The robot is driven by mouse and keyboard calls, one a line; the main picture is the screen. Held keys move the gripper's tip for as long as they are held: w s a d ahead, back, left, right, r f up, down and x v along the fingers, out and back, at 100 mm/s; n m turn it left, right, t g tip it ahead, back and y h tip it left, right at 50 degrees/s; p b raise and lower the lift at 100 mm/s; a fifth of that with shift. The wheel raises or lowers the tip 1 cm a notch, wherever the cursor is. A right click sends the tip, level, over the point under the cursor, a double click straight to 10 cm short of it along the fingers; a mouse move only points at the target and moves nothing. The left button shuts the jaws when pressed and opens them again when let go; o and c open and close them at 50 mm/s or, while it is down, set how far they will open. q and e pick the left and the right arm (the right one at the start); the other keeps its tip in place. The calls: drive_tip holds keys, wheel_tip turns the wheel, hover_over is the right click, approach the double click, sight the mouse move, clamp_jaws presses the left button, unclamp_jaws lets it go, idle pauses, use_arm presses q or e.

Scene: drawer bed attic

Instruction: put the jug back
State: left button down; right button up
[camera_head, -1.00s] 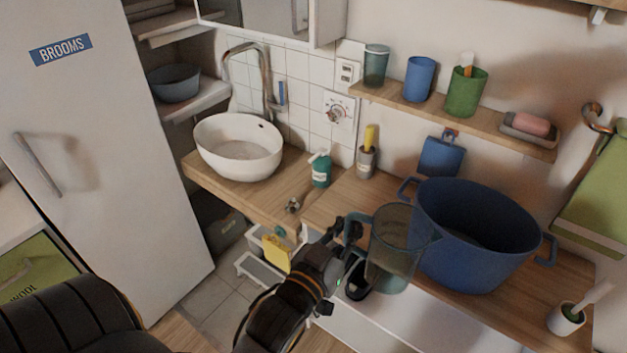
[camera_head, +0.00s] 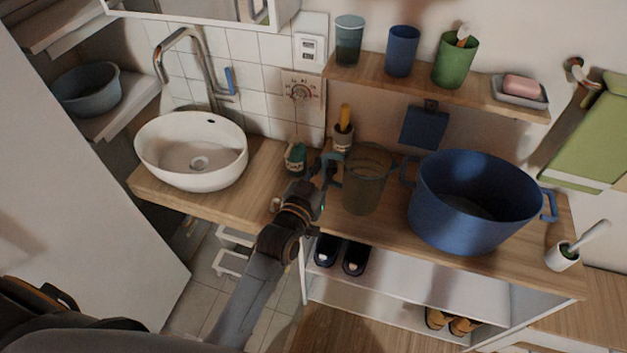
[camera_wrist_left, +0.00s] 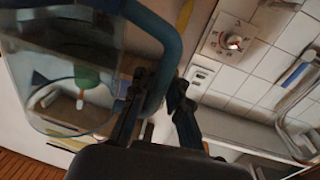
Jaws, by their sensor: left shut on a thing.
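The jug (camera_head: 366,182) is a tinted, see-through vessel with a blue-green handle on its left side. In the head view it is upright, over or on the wooden counter (camera_head: 268,197), left of the big blue pot; I cannot tell whether its base touches. My left gripper (camera_head: 326,172) is shut on the jug's handle. In the left wrist view the handle (camera_wrist_left: 165,40) passes between the fingers (camera_wrist_left: 155,105), and the jug's clear body (camera_wrist_left: 75,75) fills the left side. My right gripper is not in view.
The blue pot (camera_head: 475,205) stands close right of the jug. A green soap bottle (camera_head: 295,158) and a holder with a yellow handle (camera_head: 343,135) stand behind the gripper. A white basin (camera_head: 190,150) is at left. A shelf (camera_head: 440,92) with cups hangs above.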

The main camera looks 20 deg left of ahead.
use_arm(q)
drive_tip(key=w+a+f+b, duration=0.6)
drive_tip(key=f+b, duration=0.5)
drive_tip(key=b, duration=0.2)
drive_tip(key=shift+a, duration=0.55)
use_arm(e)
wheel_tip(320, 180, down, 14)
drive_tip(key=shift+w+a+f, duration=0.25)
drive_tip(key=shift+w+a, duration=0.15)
use_arm(q)
drive_tip(key=shift+w+r, duration=0.1)
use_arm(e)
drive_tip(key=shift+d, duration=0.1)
use_arm(q)
drive_tip(key=c, duration=1.7)
unclamp_jaws()
drive_tip(key=shift+f, duration=0.2)
drive_tip(key=o, duration=0.4)
